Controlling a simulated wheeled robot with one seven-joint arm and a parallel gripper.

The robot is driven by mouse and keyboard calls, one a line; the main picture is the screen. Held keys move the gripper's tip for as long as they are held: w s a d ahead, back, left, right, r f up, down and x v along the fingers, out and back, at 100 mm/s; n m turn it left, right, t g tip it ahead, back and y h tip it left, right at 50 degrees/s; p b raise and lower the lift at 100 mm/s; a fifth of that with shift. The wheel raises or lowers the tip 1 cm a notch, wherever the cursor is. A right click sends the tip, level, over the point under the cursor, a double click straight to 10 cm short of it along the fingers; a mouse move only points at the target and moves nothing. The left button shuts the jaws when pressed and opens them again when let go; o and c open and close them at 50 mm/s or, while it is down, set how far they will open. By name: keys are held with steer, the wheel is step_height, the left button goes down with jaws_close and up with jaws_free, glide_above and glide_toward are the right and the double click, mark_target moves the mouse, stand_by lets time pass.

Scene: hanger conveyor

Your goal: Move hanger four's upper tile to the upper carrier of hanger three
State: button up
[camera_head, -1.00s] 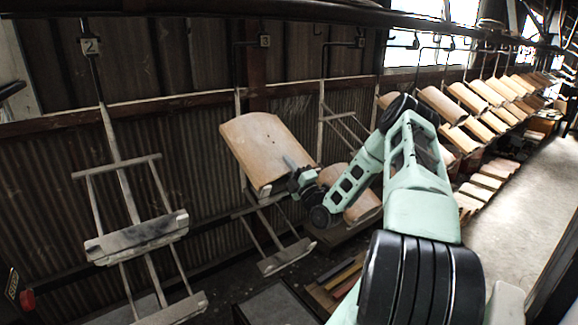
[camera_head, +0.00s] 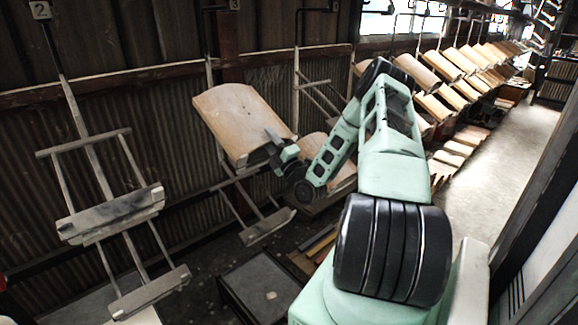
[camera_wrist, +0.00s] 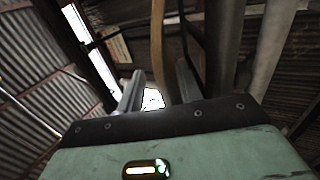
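A tan curved tile (camera_head: 240,122) sits tilted at hanger three's upper carrier, which it mostly hides. Hanger three's lower carrier (camera_head: 268,227) is bare. My gripper (camera_head: 274,138) is at the tile's lower right edge. In the wrist view, a thin tan tile edge (camera_wrist: 158,50) stands between the two fingers of my gripper (camera_wrist: 159,88), with gaps showing on both sides, so it looks open around the edge. Hanger four (camera_head: 297,85) is just to the right, its upper part without a tile. A lower tile (camera_head: 317,150) there is partly hidden by my arm.
Hanger two (camera_head: 110,215) on the left is empty. Further hangers with tiles (camera_head: 440,65) run back to the right along the corrugated wall. A dark box (camera_head: 262,285) stands on the floor below. The aisle (camera_head: 500,160) at right is clear.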

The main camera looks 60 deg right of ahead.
steer(key=b+v, duration=0.4)
steer(key=v, duration=1)
steer(key=shift+s+b, duration=0.25)
steer(key=shift+b, duration=0.1)
